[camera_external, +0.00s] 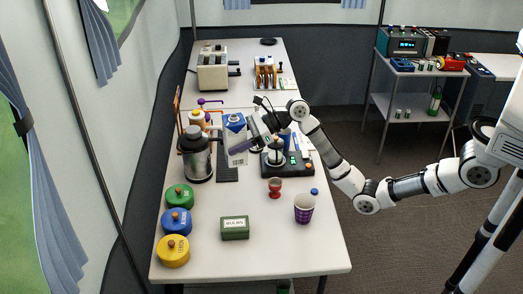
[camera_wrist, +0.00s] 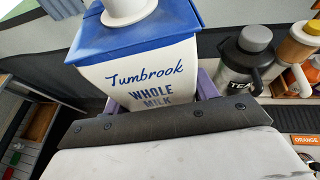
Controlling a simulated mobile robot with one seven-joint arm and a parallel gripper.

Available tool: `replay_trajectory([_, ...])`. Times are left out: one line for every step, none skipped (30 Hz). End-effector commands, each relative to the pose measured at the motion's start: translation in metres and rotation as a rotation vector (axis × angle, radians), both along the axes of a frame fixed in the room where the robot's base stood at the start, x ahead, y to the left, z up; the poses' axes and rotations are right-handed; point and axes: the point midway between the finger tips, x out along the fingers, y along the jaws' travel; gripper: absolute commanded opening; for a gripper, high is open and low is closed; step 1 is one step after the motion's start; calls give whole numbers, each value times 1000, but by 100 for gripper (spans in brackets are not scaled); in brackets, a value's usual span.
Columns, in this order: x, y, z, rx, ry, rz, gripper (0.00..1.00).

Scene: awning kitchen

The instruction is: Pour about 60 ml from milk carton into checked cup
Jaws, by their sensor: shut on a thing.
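The milk carton (camera_external: 236,148), white with a blue top and a white cap, stands nearly upright in my gripper (camera_external: 246,145). In the wrist view the carton (camera_wrist: 140,75) reads "Tumbrook Whole Milk" and fills the middle, between the purple finger pads of my gripper (camera_wrist: 155,98). My gripper is shut on it. I cannot tell whether its base is clear of the table. The checked cup (camera_external: 304,210), purple and white, stands upright near the table's front right, well apart from the carton. The cup's inside is too small to read.
A steel-and-black flask (camera_external: 196,158) stands close left of the carton. A black scale-like device (camera_external: 287,165) and a red egg cup (camera_external: 275,187) are to its right. Green, blue and yellow lidded pots (camera_external: 176,222) line the left edge. A green box (camera_external: 235,228) sits in front.

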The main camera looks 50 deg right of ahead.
Motion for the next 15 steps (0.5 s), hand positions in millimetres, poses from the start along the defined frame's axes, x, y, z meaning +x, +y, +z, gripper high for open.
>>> replay_trajectory([-2, 6, -3, -1, 4, 44, 32])
replay_trajectory([-4, 10, -6, -1, 3, 78, 32])
replay_trajectory([-7, 16, -10, 0, 5, 125, 32])
replay_trajectory([-10, 20, -13, -1, 5, 163, 32])
replay_trajectory([-13, 24, -17, 0, 5, 203, 32])
replay_trajectory([-17, 29, -22, -1, 5, 256, 32])
replay_trajectory([-20, 32, -26, 0, 6, 297, 32])
replay_trajectory([-23, 34, -30, 1, 6, 337, 32])
replay_trajectory([-27, 38, -35, 0, 6, 392, 32])
replay_trajectory([-30, 39, -39, 0, 6, 434, 32])
replay_trajectory([-34, 41, -43, 0, 6, 476, 32])
replay_trajectory([-38, 43, -49, -1, 7, 533, 32])
replay_trajectory([-42, 43, -53, 0, 7, 578, 32])
replay_trajectory([-45, 43, -57, 1, 6, 623, 32])
replay_trajectory([-50, 42, -63, 0, 7, 684, 32])
